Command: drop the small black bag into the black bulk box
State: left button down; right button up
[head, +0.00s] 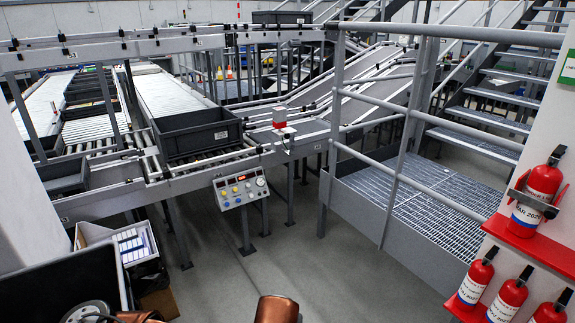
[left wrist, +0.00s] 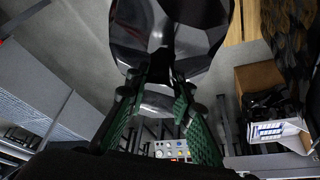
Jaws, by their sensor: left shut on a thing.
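In the left wrist view my left gripper (left wrist: 160,88), with green-padded fingers, is shut on the small black bag (left wrist: 166,35). The bag is shiny and crumpled and fills the top middle of that view. I cannot make out the bag or the gripper fingers in the head view. A large black box (head: 50,283), which looks like the black bulk box, stands at the lower left of the head view, cut off by the frame edge. Part of my arm covers its lower part. My right gripper is not in view.
A white box of packs (head: 138,250) stands beside the black box, with a brown cardboard box (head: 160,302) near it. A roller conveyor carries a dark grey tote (head: 197,140). A control panel (head: 241,189) hangs at its front. Red extinguishers (head: 538,198) stand at right. Grey floor (head: 330,270) is open in the middle.

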pick_arm(q)
jog(key=shift+n, duration=0.5)
jog(key=s+a+f, duration=0.1)
jog(key=a, duration=0.1)
jog(key=s+a+f, duration=0.3)
jog(key=shift+s+a+f, duration=0.25)
jog(key=shift+a, duration=0.15)
jog(key=shift+d+f, duration=0.1)
